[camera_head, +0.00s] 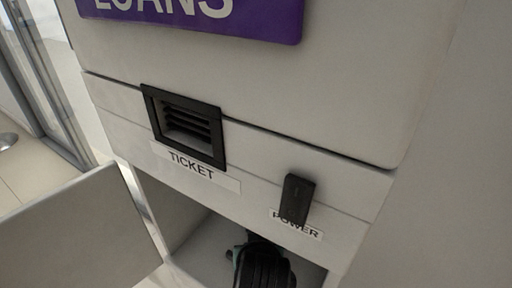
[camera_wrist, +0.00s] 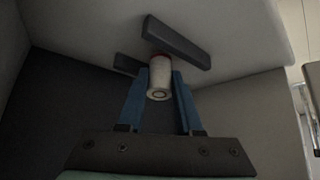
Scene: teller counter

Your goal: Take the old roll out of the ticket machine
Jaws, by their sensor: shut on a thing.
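The ticket machine (camera_head: 330,195) fills the head view, with a black ticket slot and an open compartment (camera_head: 195,235) below it. My arm reaches into this compartment at the bottom of the head view, and the fingertips are hidden there. In the wrist view the roll (camera_wrist: 160,80) is a small white cylinder with a red edge and a hole in its near end. My gripper (camera_wrist: 161,91) has a blue finger on each side of the roll and is shut on it. Dark bars (camera_wrist: 177,42) lie right at the roll's far end; I cannot tell whether it touches them.
The compartment door (camera_head: 80,235) stands open at the left. A black power switch (camera_head: 297,198) sticks out above the opening on the right. A purple LOANS sign (camera_head: 200,14) is higher up. Compartment walls (camera_wrist: 262,100) are close around my gripper in the wrist view.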

